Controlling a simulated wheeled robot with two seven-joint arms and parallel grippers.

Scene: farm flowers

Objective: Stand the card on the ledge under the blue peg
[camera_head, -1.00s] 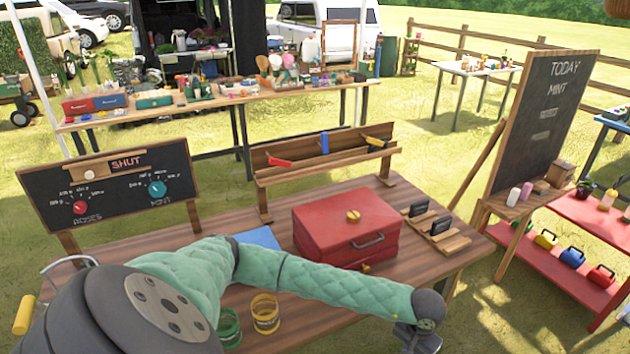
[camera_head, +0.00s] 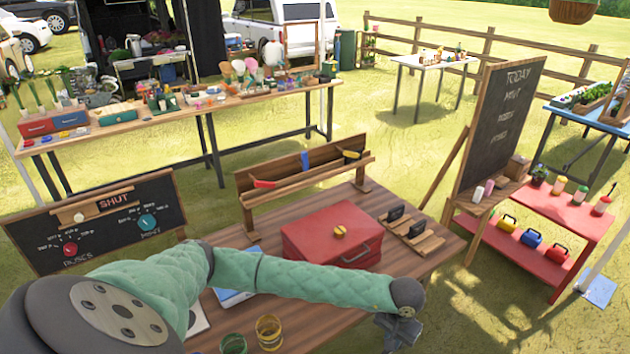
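A wooden rack with a long ledge (camera_head: 320,175) stands at the back of my table. A blue peg (camera_head: 304,160) is at its middle, a red peg (camera_head: 264,184) at its left and a yellow peg (camera_head: 351,155) at its right. Two small dark cards (camera_head: 395,213) stand in wooden holders right of the red box; I cannot tell whether either is the task's card. My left arm crosses the front of the table, and its gripper (camera_head: 397,332) hangs at the table's right front edge, apart from the rack. Its fingers are too unclear to judge. My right gripper is out of view.
A yellow cup (camera_head: 269,332) and a green cup (camera_head: 233,343) stand at the front. A blue-and-white flat item (camera_head: 232,298) lies partly behind my arm. A chalkboard (camera_head: 500,130) stands to the right.

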